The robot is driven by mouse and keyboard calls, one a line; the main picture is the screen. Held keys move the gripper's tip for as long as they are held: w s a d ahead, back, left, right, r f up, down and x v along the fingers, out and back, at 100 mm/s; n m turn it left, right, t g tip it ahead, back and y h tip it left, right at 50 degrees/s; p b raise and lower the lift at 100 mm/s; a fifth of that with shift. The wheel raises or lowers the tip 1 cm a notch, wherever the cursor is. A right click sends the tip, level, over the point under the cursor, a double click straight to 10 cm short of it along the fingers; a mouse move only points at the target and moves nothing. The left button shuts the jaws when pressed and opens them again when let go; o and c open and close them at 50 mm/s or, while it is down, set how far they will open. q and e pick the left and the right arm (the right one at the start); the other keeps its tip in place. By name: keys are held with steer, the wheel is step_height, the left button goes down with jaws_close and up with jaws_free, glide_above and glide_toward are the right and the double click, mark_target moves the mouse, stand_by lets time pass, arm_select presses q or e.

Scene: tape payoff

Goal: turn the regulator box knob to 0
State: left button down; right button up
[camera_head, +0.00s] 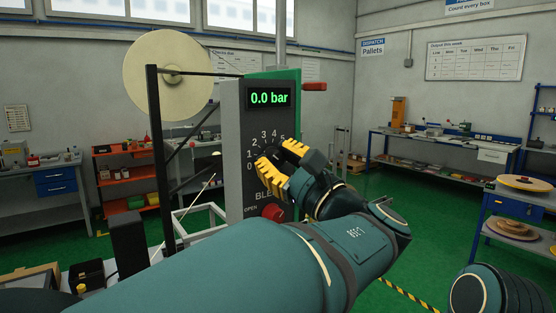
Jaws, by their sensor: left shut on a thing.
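The regulator box (235,150) is a tall dark-faced, grey-sided box in the middle of the view. Its green display (269,98) reads 0.0 bar. My left gripper (282,163), with yellow fingertips, is at the dial and shut on the knob there. My right gripper is out of view.
A red knob (273,212) sits lower on the box, by the words BLEED and OPEN, close below my left gripper. A large cream tape reel (150,80) hangs on a black frame at left. Benches stand along the walls. Green floor is open at right.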

arm_select(q)
steer(key=n+g, duration=0.1)
steer(key=n, duration=0.3)
steer(key=n+g+y, duration=0.1)
steer(key=n+g, duration=0.1)
steer(key=n, duration=0.2)
steer(key=shift+y, duration=0.3)
steer(key=n+g, duration=0.2)
steer(key=n, duration=0.3)
steer(key=shift+r+n+b, duration=0.1)
steer(key=shift+n+b, duration=0.2)
steer(key=shift+b, duration=0.1)
steer(key=shift+n+g, duration=0.3)
steer(key=c, duration=0.7)
jaws_free()
steer(key=shift+a, duration=0.1)
steer(key=v, duration=1.2)
steer(key=shift+s+r, duration=0.1)
steer(key=shift+r, duration=0.1)
